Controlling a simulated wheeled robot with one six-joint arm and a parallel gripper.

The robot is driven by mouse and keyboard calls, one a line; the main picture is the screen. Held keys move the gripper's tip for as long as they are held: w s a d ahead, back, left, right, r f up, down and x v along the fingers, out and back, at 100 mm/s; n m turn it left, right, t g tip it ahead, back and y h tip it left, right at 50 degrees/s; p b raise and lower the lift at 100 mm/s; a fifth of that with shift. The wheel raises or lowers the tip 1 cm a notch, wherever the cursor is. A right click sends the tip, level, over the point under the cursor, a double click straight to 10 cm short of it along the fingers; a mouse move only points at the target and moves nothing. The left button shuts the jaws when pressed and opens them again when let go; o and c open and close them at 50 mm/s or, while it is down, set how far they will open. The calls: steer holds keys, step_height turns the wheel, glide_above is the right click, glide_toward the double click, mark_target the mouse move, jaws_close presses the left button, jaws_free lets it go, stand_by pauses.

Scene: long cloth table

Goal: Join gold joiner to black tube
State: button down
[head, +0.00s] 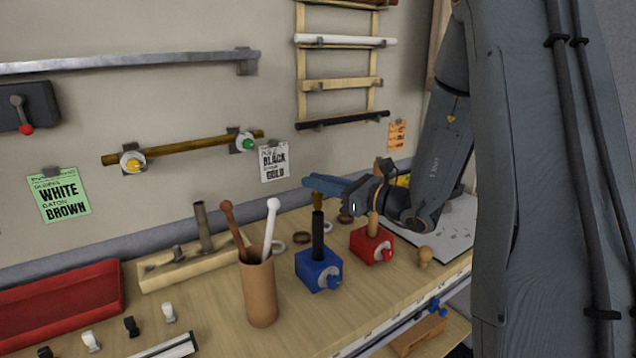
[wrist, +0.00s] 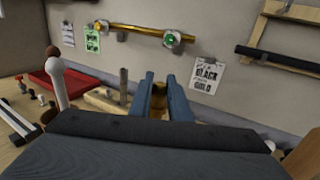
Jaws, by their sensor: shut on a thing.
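The black tube (head: 318,236) stands upright in the blue block (head: 317,268) on the table. My gripper (head: 318,187) is shut on the gold joiner (head: 318,201), directly above the tube's top end. In the head view the joiner's lower end meets or nearly meets the tube; I cannot tell whether they are joined. In the wrist view the gold joiner (wrist: 158,103) shows between the two blue fingers. The black tube is hidden there behind my gripper.
A brown cup (head: 259,290) with a brown and a white baton stands left of the blue block. A red block (head: 371,244) holding a tan rod stands to the right. A wooden rack (head: 190,268) and several rings lie behind.

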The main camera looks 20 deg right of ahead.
mark_target(318, 199)
steer(key=shift+f+b, duration=1.7)
steer(key=shift+f, duration=0.6)
steer(key=c, duration=1.6)
jaws_free()
steer(key=shift+o, duration=0.2)
steer(key=b+v, duration=0.2)
steer(key=v, duration=0.5)
steer(key=shift+s+d, duration=0.25)
